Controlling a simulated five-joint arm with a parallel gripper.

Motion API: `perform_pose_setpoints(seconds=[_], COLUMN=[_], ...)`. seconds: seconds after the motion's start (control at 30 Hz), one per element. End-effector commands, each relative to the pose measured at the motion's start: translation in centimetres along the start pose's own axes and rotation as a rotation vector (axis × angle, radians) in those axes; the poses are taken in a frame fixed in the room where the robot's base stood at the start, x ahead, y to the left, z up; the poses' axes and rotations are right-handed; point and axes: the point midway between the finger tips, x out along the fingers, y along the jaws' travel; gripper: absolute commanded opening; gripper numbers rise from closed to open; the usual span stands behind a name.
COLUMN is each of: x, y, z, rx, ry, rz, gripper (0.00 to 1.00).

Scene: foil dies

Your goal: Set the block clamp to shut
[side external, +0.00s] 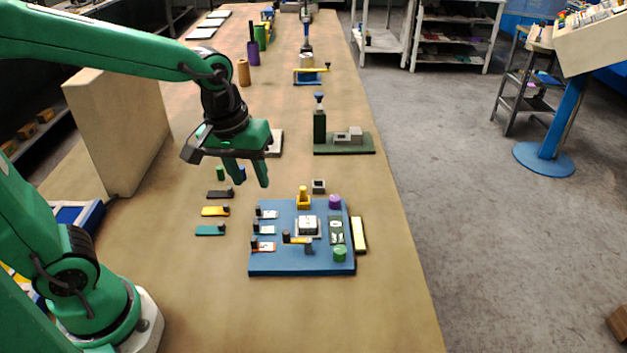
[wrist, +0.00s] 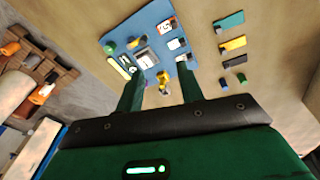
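A blue board (side external: 270,264) lies on the bench in front of my gripper and also shows in the wrist view (wrist: 150,20). A pale square block (side external: 307,226) sits in its middle, shown too in the wrist view (wrist: 147,60). A yellow fitting (side external: 303,198) with an upright handle stands at the board's far edge, behind the block; it may be the block clamp. A black and yellow piece (side external: 297,240) lies in front of the block. I cannot tell whether the clamp is open or shut. My gripper (side external: 251,183) is open and empty, above the bench behind the board's left part.
Teal (side external: 210,230), yellow (side external: 215,211) and dark (side external: 219,194) handled pieces lie left of the board. Purple (side external: 335,201) and green (side external: 340,254) round parts sit on its right side. A green stand (side external: 345,143) is farther back.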

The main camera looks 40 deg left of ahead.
Motion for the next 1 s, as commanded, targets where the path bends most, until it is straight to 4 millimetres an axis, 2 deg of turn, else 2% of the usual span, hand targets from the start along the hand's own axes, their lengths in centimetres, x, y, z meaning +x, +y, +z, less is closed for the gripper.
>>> perform_pose_setpoints(seconds=[0.2, 0.4, 0.6, 1.0], x=[3.3, 5.8, 7.0, 7.8], y=[2.5, 4.2, 4.8, 4.7], z=[-0.7, -0.9, -0.9, -0.8], rx=[-0.142, -0.249, -0.297, -0.3], ry=[-0.076, -0.118, -0.132, -0.134], rz=[-0.059, -0.109, -0.131, -0.134], gripper=[0.37, 0.37, 0.37, 0.37])
